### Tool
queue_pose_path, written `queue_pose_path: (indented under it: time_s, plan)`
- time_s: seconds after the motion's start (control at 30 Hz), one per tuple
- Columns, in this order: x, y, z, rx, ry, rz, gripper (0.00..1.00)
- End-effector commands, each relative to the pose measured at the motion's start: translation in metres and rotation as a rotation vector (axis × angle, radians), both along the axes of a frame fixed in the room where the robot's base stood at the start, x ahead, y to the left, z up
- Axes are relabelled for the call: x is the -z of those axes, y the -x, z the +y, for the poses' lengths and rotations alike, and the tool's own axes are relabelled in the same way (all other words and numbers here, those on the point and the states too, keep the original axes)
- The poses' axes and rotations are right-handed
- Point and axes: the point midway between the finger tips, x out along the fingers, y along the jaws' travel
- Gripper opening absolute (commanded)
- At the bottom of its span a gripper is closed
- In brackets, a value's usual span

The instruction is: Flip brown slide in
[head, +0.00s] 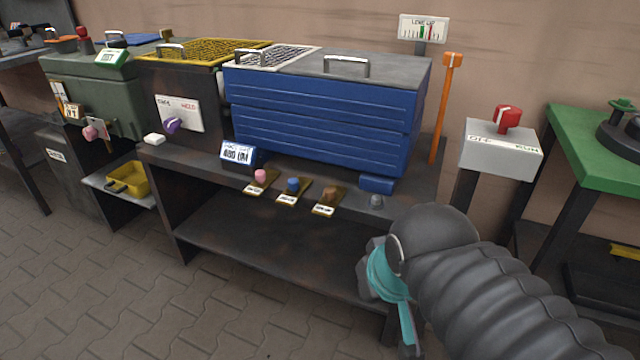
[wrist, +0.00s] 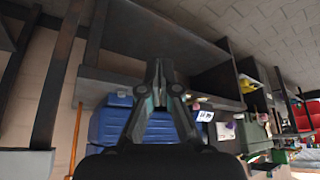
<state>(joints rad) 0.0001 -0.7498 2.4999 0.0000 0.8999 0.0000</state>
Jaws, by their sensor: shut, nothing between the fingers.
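The brown slide (head: 329,195) is a small brown knob on a tan plate with a white label, at the front of the dark bench shelf. A blue knob (head: 293,186) and a pink knob (head: 261,176) sit on similar plates to its left. My gripper (wrist: 159,68) is shut and empty in the wrist view, its fingertips together. In the head view my arm comes in from the right, and the teal-and-grey gripper hangs in front of the bench, to the right of and below the brown slide, apart from it. I cannot make out the knobs in the wrist view.
The blue ribbed cabinet (head: 320,118) stands behind the knobs. A blue block (head: 377,184) and a small grey knob (head: 376,201) lie right of the brown slide. A grey box with a red knob (head: 506,120) stands further right. The floor before the bench is clear.

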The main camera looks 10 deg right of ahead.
Motion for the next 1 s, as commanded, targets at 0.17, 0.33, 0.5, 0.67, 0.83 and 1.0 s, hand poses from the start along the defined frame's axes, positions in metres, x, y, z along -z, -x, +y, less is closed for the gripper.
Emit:
queue_pose_path:
  time_s: [0.17,0.33,0.5,0.67,0.83,1.0]
  plan:
    - [0.000,0.000,0.000,-0.001,0.000,0.000,0.00]
    - [-0.004,-0.010,0.001,-0.094,0.055,0.011,0.00]
    - [-0.017,-0.041,0.002,-0.391,0.225,0.046,0.00]
    - [-0.031,-0.079,0.005,-0.757,0.425,0.094,0.00]
    - [-0.041,-0.122,0.011,-1.149,0.621,0.152,0.00]
    - [-0.046,-0.167,0.020,-1.544,0.801,0.216,0.00]
